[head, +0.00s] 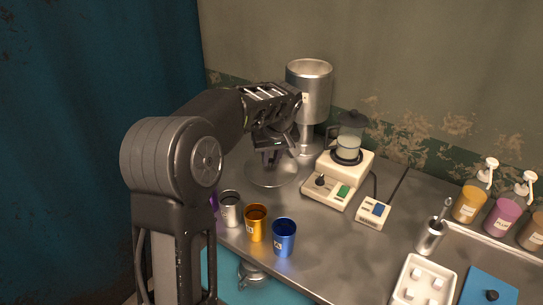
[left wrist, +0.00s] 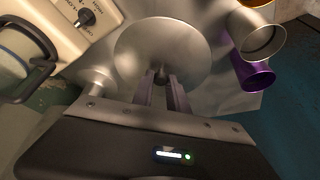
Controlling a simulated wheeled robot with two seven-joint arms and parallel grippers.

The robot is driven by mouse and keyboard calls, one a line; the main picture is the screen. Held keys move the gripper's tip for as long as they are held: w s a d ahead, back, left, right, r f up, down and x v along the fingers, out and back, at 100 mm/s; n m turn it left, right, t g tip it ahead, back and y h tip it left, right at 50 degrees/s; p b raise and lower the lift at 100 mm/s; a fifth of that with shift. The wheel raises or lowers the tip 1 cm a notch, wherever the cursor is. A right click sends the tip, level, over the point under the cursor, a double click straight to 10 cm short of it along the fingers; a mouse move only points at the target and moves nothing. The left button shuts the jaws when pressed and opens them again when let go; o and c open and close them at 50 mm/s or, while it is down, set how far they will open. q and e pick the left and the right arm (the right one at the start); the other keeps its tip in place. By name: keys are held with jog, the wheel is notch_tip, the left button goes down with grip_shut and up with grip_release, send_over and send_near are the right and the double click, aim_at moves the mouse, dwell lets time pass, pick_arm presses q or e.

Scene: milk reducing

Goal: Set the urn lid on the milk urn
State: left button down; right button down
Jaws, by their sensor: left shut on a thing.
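The milk urn (head: 308,92) is a tall steel cylinder on a stem and round base at the back of the counter, with its top open. My left gripper (head: 272,156) is in front of the urn, pointing down and lower than the urn's rim. In the left wrist view my left gripper (left wrist: 162,92) is shut on the small knob of the urn lid (left wrist: 150,40), a round grey metal disc. The lid (head: 272,178) shows below the gripper in the head view; I cannot tell whether it touches the counter. My right gripper is not in view.
A cream burner (head: 340,178) with a glass jug (head: 348,138) stands right of the urn, with a small control box (head: 373,212). Steel, orange (head: 256,222) and blue (head: 284,238) cups line the front edge. Pump bottles (head: 469,203) and a white tray (head: 423,280) are farther right.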

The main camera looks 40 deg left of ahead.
pick_arm(q)
jog(key=s+d+f+m+t+h, duration=0.1)
jog(key=d+m, duration=0.4)
jog(key=d, duration=0.6)
jog(key=s+d+f+m+h, duration=0.2)
jog(key=d+m, duration=0.3)
jog(key=d, duration=0.7)
jog(key=shift+s+f+t, duration=0.15)
jog(key=shift+s+t, duration=0.15)
jog(key=shift+t, duration=0.1)
jog(key=shift+w, duration=0.1)
